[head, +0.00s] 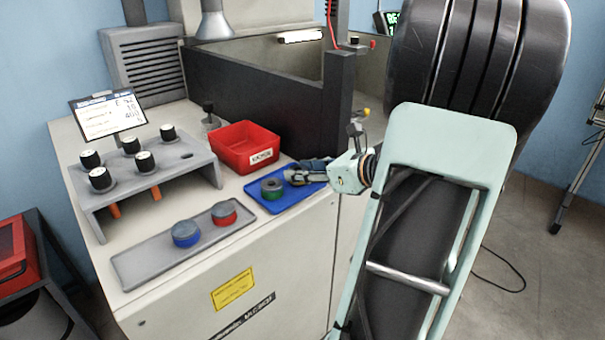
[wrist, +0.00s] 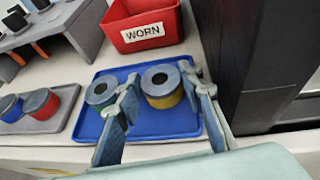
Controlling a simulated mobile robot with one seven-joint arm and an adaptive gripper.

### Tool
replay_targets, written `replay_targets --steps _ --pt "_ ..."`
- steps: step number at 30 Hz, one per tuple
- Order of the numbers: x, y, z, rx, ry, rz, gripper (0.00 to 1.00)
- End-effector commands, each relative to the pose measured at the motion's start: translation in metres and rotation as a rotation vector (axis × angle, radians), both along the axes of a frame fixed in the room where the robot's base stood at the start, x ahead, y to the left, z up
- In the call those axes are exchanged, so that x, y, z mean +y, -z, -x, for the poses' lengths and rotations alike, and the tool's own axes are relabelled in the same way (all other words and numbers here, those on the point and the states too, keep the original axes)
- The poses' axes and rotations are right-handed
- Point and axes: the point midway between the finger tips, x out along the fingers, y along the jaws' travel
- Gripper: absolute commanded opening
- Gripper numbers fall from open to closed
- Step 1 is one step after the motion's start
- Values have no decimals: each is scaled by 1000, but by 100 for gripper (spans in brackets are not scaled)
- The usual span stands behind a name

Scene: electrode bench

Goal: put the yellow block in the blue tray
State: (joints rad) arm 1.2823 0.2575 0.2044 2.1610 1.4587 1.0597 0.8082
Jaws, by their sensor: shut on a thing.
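The yellow block (wrist: 165,100) is a short cylinder with a grey, holed top and a yellow side. In the wrist view it is between the two fingers of my gripper (wrist: 159,77), which is shut on it. It is upright over the blue tray (wrist: 150,128); I cannot tell whether it touches the tray floor. In the head view my gripper (head: 297,175) is low over the right part of the blue tray (head: 285,204), and I cannot make out the yellow block there.
A green block (head: 271,188) stands in the tray, left of my gripper. A red bin (head: 244,148) marked WORN is behind the tray. A grey tray (head: 150,263) holds a blue block (head: 186,234) and a red block (head: 224,213). A dark wall (head: 262,105) rises behind.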

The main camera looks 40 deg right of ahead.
Motion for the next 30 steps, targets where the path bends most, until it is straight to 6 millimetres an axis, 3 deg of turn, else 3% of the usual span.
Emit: replay_targets --steps 9,10,12,22,30 --pt "0 1 -1 -4 -1 2 0" --pt "0 3 0 -1 -1 2 36" --pt "0 2 0 -1 -1 2 42" --pt "-1 -1 1 -1 0 2 42" --pt "-10 -20 42 -2 3 3 42"
